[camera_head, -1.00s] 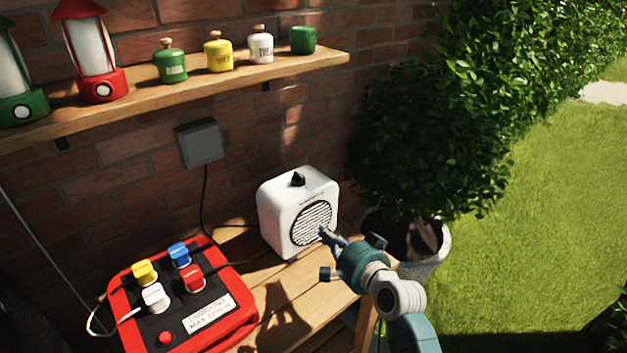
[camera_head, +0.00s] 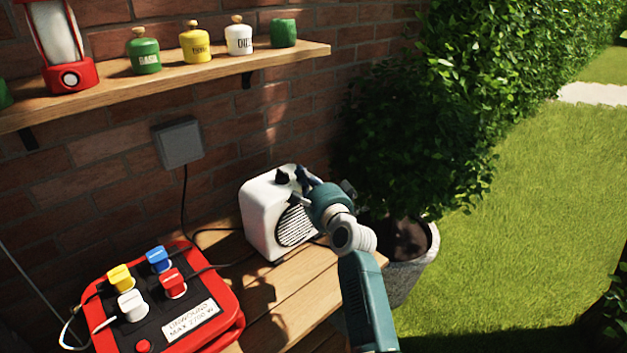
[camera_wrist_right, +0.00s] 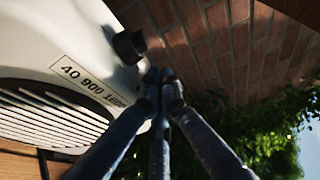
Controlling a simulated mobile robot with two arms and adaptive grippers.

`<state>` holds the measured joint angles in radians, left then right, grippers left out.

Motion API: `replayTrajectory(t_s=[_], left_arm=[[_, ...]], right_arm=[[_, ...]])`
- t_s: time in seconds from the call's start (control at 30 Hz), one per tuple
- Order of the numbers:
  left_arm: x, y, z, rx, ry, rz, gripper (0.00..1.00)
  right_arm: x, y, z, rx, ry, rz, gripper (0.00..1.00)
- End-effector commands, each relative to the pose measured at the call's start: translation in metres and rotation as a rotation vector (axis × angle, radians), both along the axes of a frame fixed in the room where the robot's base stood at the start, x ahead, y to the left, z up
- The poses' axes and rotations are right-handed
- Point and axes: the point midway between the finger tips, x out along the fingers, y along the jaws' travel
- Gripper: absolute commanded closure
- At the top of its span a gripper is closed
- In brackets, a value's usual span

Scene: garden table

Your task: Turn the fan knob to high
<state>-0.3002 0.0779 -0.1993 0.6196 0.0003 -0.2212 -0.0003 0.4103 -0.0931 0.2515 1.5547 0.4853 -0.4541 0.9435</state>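The white fan (camera_head: 262,215) stands on the wooden bench with its round grille facing front. Its black knob (camera_head: 283,175) is on the top; its setting cannot be read. In the right wrist view, the knob (camera_wrist_right: 128,46) stands above a printed number label on the fan (camera_wrist_right: 65,40). My right gripper (camera_head: 303,172) is beside the knob on its right, at the fan's top edge. In the right wrist view, its fingertips (camera_wrist_right: 160,82) are drawn together with nothing visible between them, and look apart from the knob. My left gripper is not in view.
A red power box (camera_head: 228,322) with several coloured plugs sits left of the fan on the bench (camera_head: 290,290). A shelf (camera_head: 215,72) with canisters and a lantern runs above. A potted bush (camera_head: 400,150) stands close on the right. A grey wall box (camera_head: 178,143) has a cable.

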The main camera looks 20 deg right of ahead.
Motion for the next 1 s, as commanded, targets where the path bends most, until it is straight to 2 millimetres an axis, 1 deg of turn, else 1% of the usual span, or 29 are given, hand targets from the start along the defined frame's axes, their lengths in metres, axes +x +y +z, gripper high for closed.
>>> replayTrajectory(t_s=[0.03, 0.1, 0.23, 1.0], left_arm=[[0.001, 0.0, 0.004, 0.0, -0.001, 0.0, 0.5], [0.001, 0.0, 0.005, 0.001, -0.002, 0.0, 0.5], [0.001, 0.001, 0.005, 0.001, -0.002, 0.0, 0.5], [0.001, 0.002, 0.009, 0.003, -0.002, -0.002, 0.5]], right_arm=[[-0.002, 0.005, 0.004, 0.0, -0.004, -0.001, 1.0], [-0.004, 0.011, 0.004, 0.0, -0.003, -0.001, 1.0], [-0.006, 0.015, 0.004, -0.002, -0.004, -0.002, 1.0], [-0.006, 0.018, 0.003, -0.004, -0.003, 0.011, 1.0]])
